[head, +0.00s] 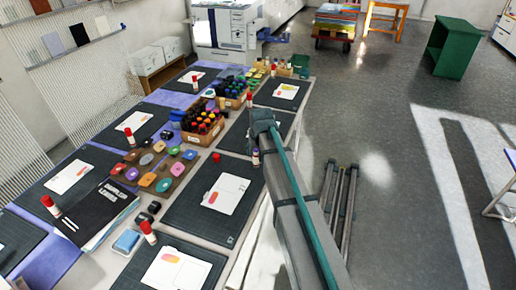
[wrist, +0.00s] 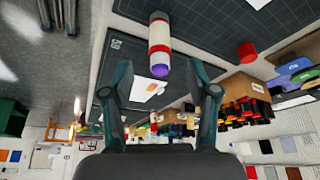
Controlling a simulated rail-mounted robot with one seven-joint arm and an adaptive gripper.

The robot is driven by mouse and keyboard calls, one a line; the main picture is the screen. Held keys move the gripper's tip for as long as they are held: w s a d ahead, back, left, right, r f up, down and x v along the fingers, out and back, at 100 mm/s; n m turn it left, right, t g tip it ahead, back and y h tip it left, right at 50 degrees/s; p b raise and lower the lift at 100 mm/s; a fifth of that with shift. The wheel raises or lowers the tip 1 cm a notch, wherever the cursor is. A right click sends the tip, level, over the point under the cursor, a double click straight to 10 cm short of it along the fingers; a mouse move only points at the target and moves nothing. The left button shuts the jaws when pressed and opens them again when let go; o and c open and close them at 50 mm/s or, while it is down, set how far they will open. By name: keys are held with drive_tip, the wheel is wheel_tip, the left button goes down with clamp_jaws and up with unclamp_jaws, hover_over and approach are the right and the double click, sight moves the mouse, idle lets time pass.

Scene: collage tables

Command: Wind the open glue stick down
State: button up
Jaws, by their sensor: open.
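The open glue stick (wrist: 159,38) has a white body with red bands and a bare purple end. It stands near the mat's edge and also shows in the head view (head: 255,159), just left of my arm. My gripper (wrist: 160,76) is open and empty. In the wrist view the purple end appears in the gap between its fingertips, with no contact visible; I cannot tell the exact distance. My fingers are not clear in the head view.
Dark cutting mats (head: 178,209) with white cards (head: 226,193) cover the table. Several capped glue sticks (head: 148,232) stand around. Boxes of bottles (head: 203,122) and coloured pads (head: 155,170) fill the middle. Open floor (head: 380,130) lies right of the table.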

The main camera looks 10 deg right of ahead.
sight(256, 158)
drive_tip(key=p+x, duration=0.2)
drive_tip(key=x, duration=0.7)
drive_tip(key=shift+f, duration=0.15)
clamp_jaws()
idle(0.3)
